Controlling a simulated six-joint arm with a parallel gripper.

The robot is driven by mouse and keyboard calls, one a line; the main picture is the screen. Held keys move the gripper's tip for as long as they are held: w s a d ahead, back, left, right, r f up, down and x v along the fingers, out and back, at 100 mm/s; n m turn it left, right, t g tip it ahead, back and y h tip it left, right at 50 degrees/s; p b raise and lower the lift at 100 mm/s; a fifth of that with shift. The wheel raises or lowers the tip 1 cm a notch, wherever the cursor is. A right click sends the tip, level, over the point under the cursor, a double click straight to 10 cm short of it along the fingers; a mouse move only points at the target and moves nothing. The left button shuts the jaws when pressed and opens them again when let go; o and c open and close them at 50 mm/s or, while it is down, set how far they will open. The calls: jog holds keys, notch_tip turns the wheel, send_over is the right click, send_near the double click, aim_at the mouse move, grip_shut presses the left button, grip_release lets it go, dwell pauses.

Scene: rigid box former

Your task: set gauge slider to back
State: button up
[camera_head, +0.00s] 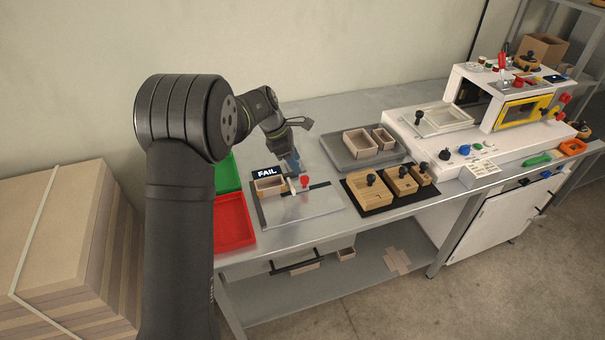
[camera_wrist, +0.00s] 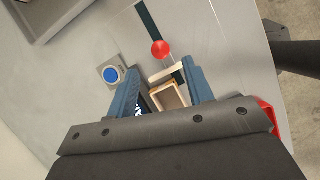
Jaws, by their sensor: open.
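The gauge is a grey plate (camera_head: 315,204) on the bench with a dark slot (camera_wrist: 147,17). Its slider has a red ball knob (camera_head: 305,180), which also shows in the wrist view (camera_wrist: 160,48), and a pale bar beside it. A small wooden box (camera_head: 270,187) sits at the gauge behind the bar; it also shows in the wrist view (camera_wrist: 168,97). My gripper (camera_head: 292,166) is open, its blue fingers spread in the wrist view (camera_wrist: 161,68) on either side of the box and bar. The knob is just beyond the fingertips, not held. Contact cannot be told.
Green and red trays (camera_head: 233,222) are left, a grey tray (camera_head: 340,160) and a black mat with wooden blocks (camera_head: 378,207) right. A white machine (camera_head: 480,125) stands farther right.

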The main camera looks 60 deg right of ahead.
aim_at(304, 177)
jog(key=x, duration=0.6)
jog(key=shift+f, duration=0.15)
jog(key=shift+c, duration=0.2)
